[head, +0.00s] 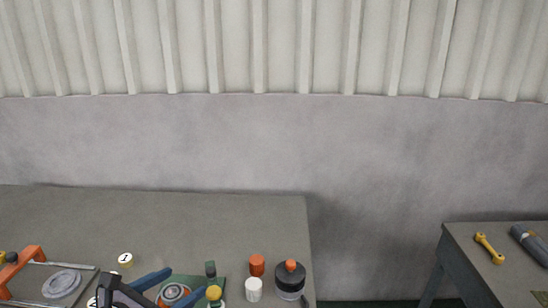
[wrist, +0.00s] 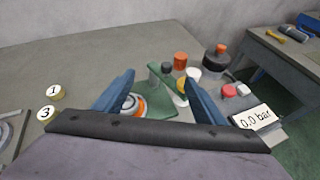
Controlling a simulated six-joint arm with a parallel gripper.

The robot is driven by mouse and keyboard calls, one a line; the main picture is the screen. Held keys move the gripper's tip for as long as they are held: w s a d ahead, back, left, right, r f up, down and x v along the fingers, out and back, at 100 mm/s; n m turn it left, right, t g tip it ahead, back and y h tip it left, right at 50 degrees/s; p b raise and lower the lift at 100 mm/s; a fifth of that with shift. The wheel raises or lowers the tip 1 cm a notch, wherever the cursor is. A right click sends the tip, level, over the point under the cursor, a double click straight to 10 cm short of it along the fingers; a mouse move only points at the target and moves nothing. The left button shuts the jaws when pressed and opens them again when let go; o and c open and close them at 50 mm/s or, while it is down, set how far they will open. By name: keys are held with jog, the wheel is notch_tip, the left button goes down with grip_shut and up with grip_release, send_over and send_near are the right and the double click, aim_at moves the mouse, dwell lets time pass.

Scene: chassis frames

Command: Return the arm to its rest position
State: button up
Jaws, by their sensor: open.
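My gripper (head: 187,281) is low in the head view, above the front of the large grey table (head: 200,215). Its two blue fingers stand well apart. In the wrist view my gripper (wrist: 160,78) is open with nothing held between the fingers. Beyond and below them lies a green plate (wrist: 160,107) with an orange-and-grey round part (wrist: 139,106), partly covered by the left finger. The plate also shows in the head view (head: 196,283), partly hidden by my gripper. Whether the fingers touch anything there I cannot tell.
Near the gripper stand an orange cylinder (head: 257,265), a white cylinder (head: 254,289) and a dark orange-topped jar (head: 290,278). Numbered discs (wrist: 53,91) and a display reading 0.0 bar (wrist: 258,118) flank it. A side table (head: 505,260) holds a yellow wrench (head: 489,248). The table's back is clear.

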jog(key=d+m+g+p, duration=0.5)
jog(key=d+m+g, duration=0.7)
jog(key=d, duration=1.9)
jog(key=s+d+f+m+y+p, duration=0.1)
jog(key=s+d+f+m+y, duration=0.1)
jog(key=s+m, duration=0.5)
jog(key=s+d+f+m+y+p, duration=0.1)
jog(key=s+d+f+m, duration=0.3)
jog(key=m, duration=0.7)
jog(key=s+f+y, duration=0.1)
jog(key=s, duration=0.1)
jog(key=shift+s+f+m+y, duration=0.3)
jog(key=shift+s+f, duration=0.05)
jog(key=shift+f, duration=0.05)
